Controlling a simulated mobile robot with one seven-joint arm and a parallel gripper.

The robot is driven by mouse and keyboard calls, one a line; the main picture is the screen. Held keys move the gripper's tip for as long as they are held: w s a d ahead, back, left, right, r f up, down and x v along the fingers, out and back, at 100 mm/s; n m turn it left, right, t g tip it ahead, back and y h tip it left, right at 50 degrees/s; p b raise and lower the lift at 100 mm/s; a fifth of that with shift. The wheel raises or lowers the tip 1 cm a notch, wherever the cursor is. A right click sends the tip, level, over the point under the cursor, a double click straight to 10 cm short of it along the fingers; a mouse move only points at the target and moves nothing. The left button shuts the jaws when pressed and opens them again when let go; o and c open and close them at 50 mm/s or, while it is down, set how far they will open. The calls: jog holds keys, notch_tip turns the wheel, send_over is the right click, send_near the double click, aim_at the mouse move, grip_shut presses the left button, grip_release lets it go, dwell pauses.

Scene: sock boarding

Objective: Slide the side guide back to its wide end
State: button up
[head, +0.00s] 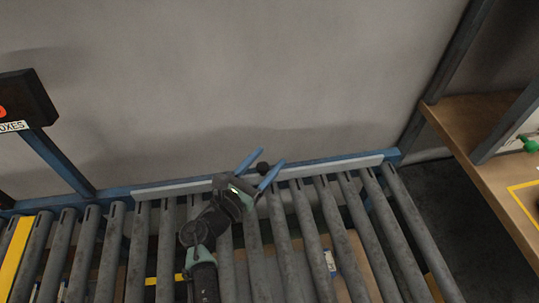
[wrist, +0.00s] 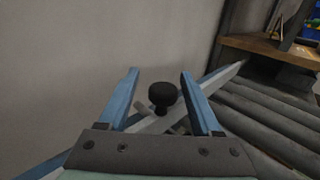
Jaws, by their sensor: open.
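The side guide (head: 330,167) is a long pale grey bar lying along the far edge of the roller conveyor, against the blue frame rail. A black round knob (head: 262,168) stands at about its middle. My gripper (head: 267,164) is open above the guide, with its two blue fingers on either side of the knob in the picture. In the wrist view the knob (wrist: 163,96) shows between the open fingers (wrist: 160,76), apart from both. The guide (wrist: 222,78) runs behind the right finger there. Part of the guide is hidden behind my gripper in the head view.
Grey rollers (head: 350,240) fill the front. A plain grey wall (head: 230,80) rises behind the guide. A dark sign board (head: 25,100) on a blue post stands at left. A wooden shelf (head: 480,125) with a dark upright stands at right.

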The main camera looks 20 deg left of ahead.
jog(key=s+a+p, duration=0.1)
jog(key=s+a, duration=0.1)
jog(key=s, duration=0.9)
jog(key=shift+a+r, duration=0.1)
